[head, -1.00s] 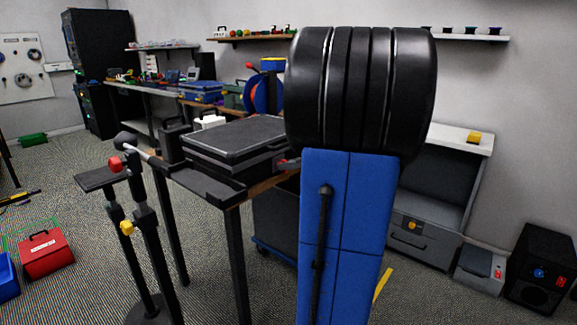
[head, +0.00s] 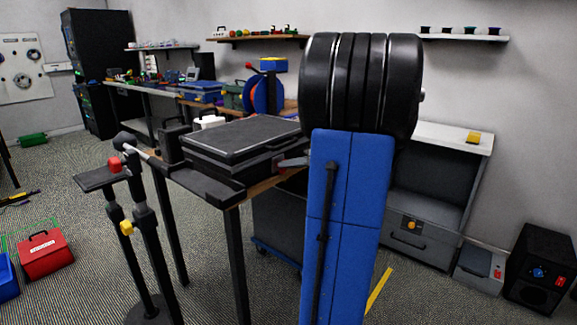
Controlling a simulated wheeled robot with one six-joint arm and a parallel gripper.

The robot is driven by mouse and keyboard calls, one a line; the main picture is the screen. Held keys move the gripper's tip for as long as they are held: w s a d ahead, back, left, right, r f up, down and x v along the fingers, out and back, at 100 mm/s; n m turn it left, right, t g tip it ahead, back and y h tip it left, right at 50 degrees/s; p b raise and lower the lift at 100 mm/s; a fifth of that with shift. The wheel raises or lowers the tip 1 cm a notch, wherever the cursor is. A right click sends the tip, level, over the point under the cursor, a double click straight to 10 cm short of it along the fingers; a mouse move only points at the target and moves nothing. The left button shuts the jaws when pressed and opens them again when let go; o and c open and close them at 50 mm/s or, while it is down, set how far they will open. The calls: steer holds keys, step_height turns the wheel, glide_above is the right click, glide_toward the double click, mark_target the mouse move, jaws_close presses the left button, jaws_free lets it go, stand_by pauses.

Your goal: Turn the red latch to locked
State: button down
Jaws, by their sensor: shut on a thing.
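A black hard case (head: 235,140) lies closed on a table. The red latch (head: 279,169) is on the right end of the case's near side. Only a small dark red bit of it shows, so its angle cannot be read. My gripper (head: 291,162) shows as a grey tip at the latch, to the left of my blue arm. It is shut on the latch. The rest of the gripper is hidden behind my arm.
A stand with a red knob (head: 115,164) and a yellow knob stands left of the table. A workbench (head: 150,90) runs behind. A grey cabinet (head: 425,210) is at right. A red toolbox (head: 46,253) lies on the floor at left.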

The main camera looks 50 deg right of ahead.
steer(key=m+y, duration=0.1)
steer(key=m, duration=0.2)
steer(key=m+t+y, duration=0.1)
steer(key=m+y, duration=0.1)
steer(key=m, duration=0.1)
steer(key=f+m+t+y, duration=0.1)
steer(key=m, duration=0.3)
steer(key=shift+d+f+y, duration=0.1)
steer(key=shift+d+y, duration=0.2)
steer(key=shift+d, duration=0.1)
stand_by(0.3)
steer(key=c, duration=1.8)
jaws_free()
steer(key=shift+o, duration=0.2)
steer(key=shift+s+d, duration=0.1)
steer(key=v, duration=1.7)
steer(key=shift+s+f, duration=0.2)
steer(key=shift+f, duration=0.15)
